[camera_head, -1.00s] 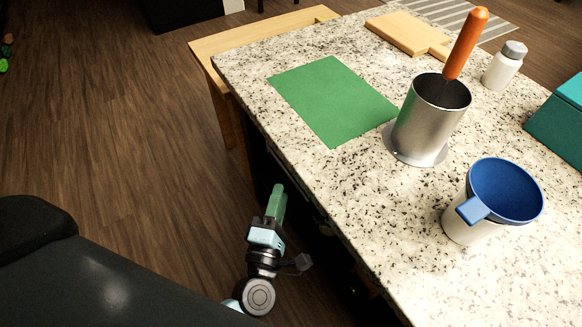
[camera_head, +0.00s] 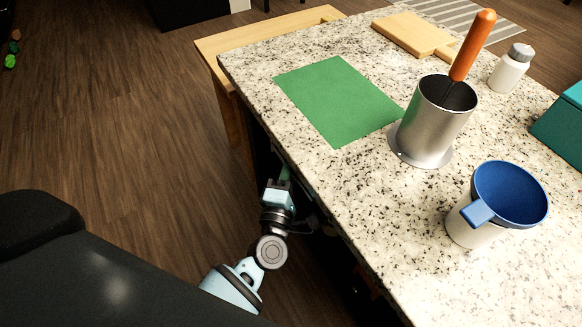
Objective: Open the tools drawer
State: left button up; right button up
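The tools drawer cannot be made out; the island's front below the countertop edge is dark and mostly hidden by the overhang and my arm. My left gripper (camera_head: 285,173) is at the dark front, just below the edge of the speckled countertop (camera_head: 345,190). Only a small part of its green fingers shows, so I cannot tell whether they are open, shut or touching anything. My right gripper is not in view.
On the countertop are a green sheet (camera_head: 338,100), a metal canister (camera_head: 432,125) holding an orange-handled tool (camera_head: 473,45), a white container with a blue funnel (camera_head: 510,192), a white bottle (camera_head: 510,70), a cutting board (camera_head: 412,33) and a teal box (camera_head: 562,125). Open floor (camera_head: 130,120) lies left.

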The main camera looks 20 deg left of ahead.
pick_arm(q)
grip_shut()
